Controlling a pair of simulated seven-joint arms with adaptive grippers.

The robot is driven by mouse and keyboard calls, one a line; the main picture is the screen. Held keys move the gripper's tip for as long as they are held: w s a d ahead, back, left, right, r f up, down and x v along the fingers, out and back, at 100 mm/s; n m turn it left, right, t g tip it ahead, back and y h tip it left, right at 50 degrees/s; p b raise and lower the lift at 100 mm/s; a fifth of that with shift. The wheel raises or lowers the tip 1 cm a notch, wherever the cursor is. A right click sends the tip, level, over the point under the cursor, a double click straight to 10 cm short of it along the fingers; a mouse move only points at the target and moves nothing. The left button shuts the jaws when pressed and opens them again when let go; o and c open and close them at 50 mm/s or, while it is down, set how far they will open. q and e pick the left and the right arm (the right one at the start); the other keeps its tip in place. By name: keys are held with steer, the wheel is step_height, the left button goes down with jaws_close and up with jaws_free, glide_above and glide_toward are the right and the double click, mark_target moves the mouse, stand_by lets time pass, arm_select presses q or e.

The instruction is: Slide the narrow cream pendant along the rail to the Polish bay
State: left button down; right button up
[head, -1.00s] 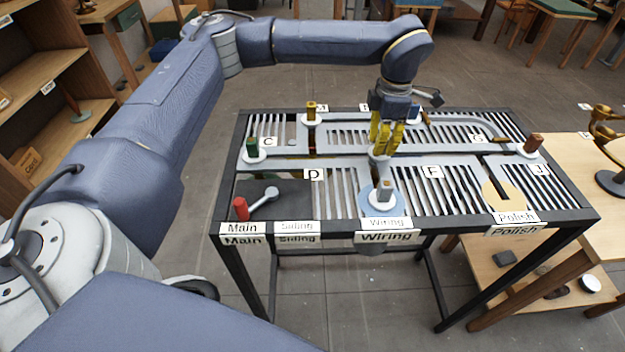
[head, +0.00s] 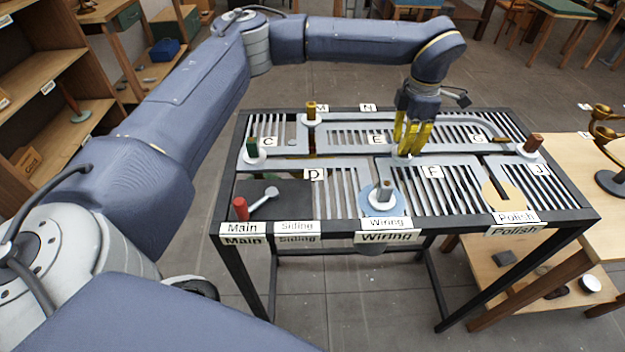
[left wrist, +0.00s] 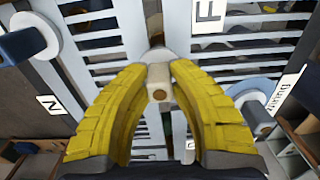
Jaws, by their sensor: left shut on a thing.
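The narrow cream pendant (left wrist: 159,88) stands between the yellow fingers of my left gripper (left wrist: 158,95), which is shut on it. In the head view my left gripper (head: 409,150) is at the middle rail, right of the Wiring branch and left of the F label. Most of the pendant is hidden by the fingers there; its pale base (head: 403,158) shows below them. My right gripper is not in view.
A grey-topped pendant (head: 383,196) stands on the blue Wiring disc. A green pendant (head: 252,148), a yellow-brown one (head: 311,112) and a red-brown one (head: 533,143) stand on other rail parts. The rail before F looks clear.

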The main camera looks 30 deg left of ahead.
arm_select(q)
steer(key=shift+w+d, duration=1.9)
steer(key=shift+d, duration=0.85)
steer(key=shift+w+d, duration=1.85)
steer(key=shift+d, duration=0.9)
steer(key=shift+w+d, duration=1.9)
steer(key=shift+d, duration=0.85)
steer(key=shift+s+d, duration=1.35)
steer(key=shift+s, duration=0.6)
steer(key=shift+s+d, duration=1.3)
steer(key=shift+s, duration=0.65)
steer(key=shift+s+d, duration=1.35)
steer(key=shift+s, duration=0.6)
steer(key=c, duration=1.2)
jaws_free()
steer(key=shift+w+r, duration=0.1)
step_height(320, 180, up, 12)
steer(key=shift+f, duration=0.1)
